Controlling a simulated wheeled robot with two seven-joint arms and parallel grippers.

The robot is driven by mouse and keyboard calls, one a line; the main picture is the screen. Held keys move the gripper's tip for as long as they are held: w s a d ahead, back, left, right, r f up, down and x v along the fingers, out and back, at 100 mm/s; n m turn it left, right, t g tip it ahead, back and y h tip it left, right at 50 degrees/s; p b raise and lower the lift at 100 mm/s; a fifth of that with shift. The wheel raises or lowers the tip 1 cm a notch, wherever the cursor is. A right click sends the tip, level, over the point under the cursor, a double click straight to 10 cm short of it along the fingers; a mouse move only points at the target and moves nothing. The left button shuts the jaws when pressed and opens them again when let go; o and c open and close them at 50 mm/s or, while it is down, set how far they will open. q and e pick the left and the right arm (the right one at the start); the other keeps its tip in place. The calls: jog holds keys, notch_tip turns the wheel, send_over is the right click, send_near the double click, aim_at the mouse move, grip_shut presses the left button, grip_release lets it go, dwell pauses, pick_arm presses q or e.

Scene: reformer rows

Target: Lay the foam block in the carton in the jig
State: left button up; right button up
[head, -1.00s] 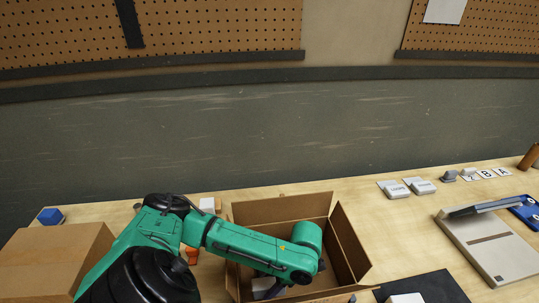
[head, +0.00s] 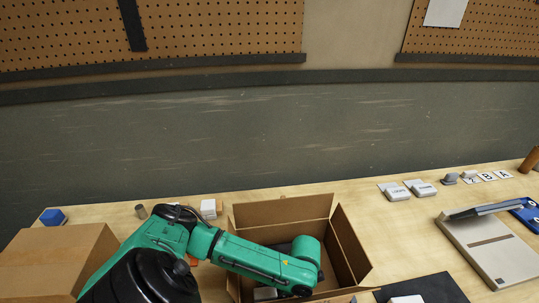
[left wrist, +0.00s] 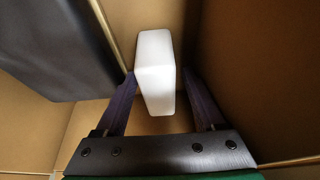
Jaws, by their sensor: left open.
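The open carton (head: 352,245) stands at the front middle of the table in the head view, its flaps spread. My left arm reaches over its near side. In the left wrist view a white block (left wrist: 155,60), which looks like the foam block, stands between brown cardboard walls. My left gripper (left wrist: 161,80) is open, with one dark finger on each side of the block's lower part. I cannot tell whether the fingers touch it. In the head view the left fingers are hidden or unclear. My right gripper is not in view.
A dark panel (left wrist: 55,50) fills the upper left of the left wrist view. A closed cardboard box (head: 55,260) stands at left. A white cube (head: 208,208) and grey cylinder (head: 141,211) stand behind my arm. A black mat (head: 435,288) and a beige device (head: 490,245) lie at right.

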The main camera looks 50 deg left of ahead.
pick_arm(q)
jog(key=b+v, duration=0.1)
jog(key=v, duration=1)
jog(key=shift+r, duration=0.4)
jog(key=shift+w+d, duration=0.1)
